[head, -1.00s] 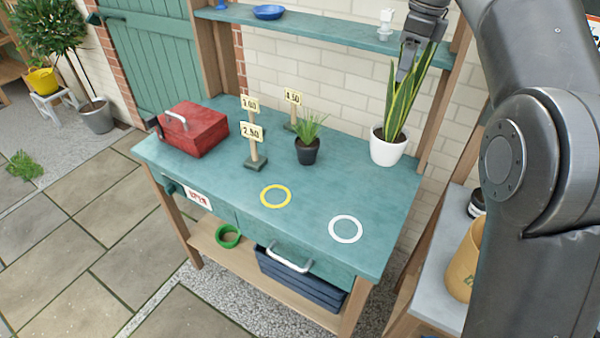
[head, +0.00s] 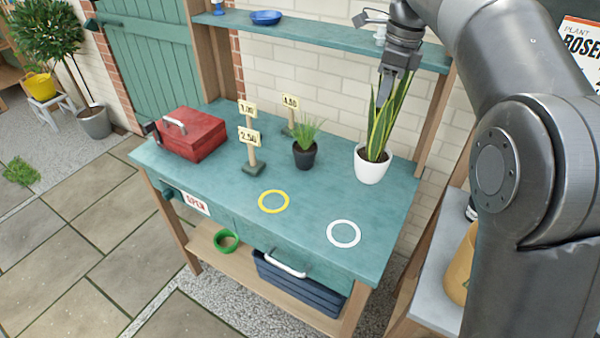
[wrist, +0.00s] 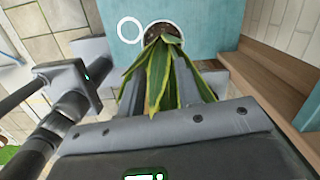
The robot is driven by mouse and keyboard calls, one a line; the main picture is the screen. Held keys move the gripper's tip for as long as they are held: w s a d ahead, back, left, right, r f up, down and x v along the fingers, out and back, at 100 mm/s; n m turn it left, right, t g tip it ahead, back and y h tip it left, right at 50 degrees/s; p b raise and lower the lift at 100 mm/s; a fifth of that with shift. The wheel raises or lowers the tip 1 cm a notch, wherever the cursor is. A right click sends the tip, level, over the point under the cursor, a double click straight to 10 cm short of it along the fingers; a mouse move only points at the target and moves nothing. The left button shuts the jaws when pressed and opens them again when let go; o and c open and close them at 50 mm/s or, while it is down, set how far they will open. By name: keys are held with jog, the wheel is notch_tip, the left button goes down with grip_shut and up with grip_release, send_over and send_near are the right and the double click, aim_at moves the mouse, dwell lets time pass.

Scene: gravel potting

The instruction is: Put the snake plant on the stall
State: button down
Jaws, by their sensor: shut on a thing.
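The snake plant (head: 381,130), with tall yellow-edged green leaves in a white pot (head: 371,167), is at the right part of the teal stall top (head: 220,208). My gripper (head: 384,92) comes down from above and is shut on the upper leaves. In the wrist view the leaves (wrist: 165,75) run between the fingers, with the pot beyond them. The pot is upright, behind the white ring (head: 343,234) and apart from it. I cannot tell whether its base touches the stall top. A yellow ring (head: 273,201) lies further left.
A small grassy plant in a black pot (head: 304,156) stands left of the snake plant. Price signs (head: 250,140) and a red toolbox (head: 190,134) are further left. A shelf (head: 310,39) runs along the back.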

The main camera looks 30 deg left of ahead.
jog(key=s+a+f, duration=0.1)
jog(key=a+f, duration=1)
jog(key=shift+s+a, duration=0.25)
jog(key=shift+a, duration=0.05)
jog(key=shift+f, duration=0.15)
jog(key=c, duration=1)
grip_release()
jog(key=shift+f, duration=0.1)
jog(key=shift+c, duration=0.2)
notch_tip(320, 180, up, 12)
jog(key=d, duration=0.1)
jog(key=shift+d, duration=0.25)
jog(key=shift+w, duration=0.1)
